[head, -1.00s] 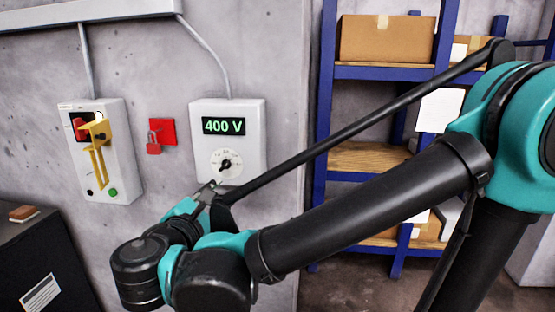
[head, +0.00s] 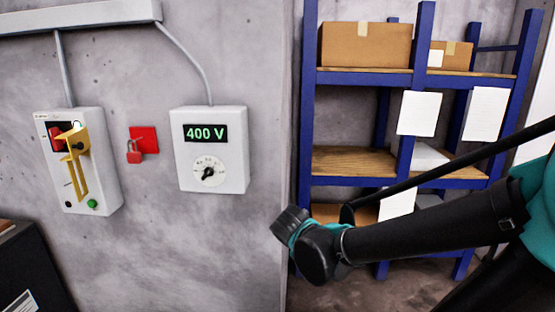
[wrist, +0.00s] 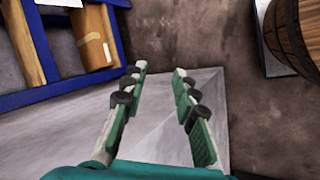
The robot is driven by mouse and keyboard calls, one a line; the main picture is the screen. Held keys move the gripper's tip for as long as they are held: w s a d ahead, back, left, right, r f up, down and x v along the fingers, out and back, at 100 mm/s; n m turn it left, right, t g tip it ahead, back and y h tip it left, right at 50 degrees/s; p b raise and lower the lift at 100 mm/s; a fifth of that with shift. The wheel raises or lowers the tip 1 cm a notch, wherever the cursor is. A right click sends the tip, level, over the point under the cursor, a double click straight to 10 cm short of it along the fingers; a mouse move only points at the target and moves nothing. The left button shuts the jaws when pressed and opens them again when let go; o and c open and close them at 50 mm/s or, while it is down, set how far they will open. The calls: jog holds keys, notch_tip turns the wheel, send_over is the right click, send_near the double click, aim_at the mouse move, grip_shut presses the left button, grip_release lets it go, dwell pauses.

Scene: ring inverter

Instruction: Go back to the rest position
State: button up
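My gripper (wrist: 162,75) shows in the wrist view with its two green-padded fingers spread apart and nothing between them. In the head view my arm reaches in from the right, across the lower part of the shelf, and the gripper's fingers are hidden there. The arm is clear of the wall boxes and apart from them.
A display box (head: 211,150) reading 400 V, a red padlock (head: 134,152) and a switch box (head: 100,180) with a yellow lever are on the wall. A blue shelf (head: 365,78) holds cardboard boxes (head: 365,45). A barrel (wrist: 298,35) stands at upper right in the wrist view.

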jog(key=s+d+f+m+g+y, duration=0.1)
jog(key=s+d+f+m+y, duration=0.3)
jog(key=d+f+m, duration=0.3)
jog(key=s+m, duration=0.1)
jog(key=m, duration=0.3)
jog(key=shift+d+f, duration=0.2)
jog(key=shift+f, duration=0.05)
jog(key=shift+a, duration=0.1)
dwell(2.8)
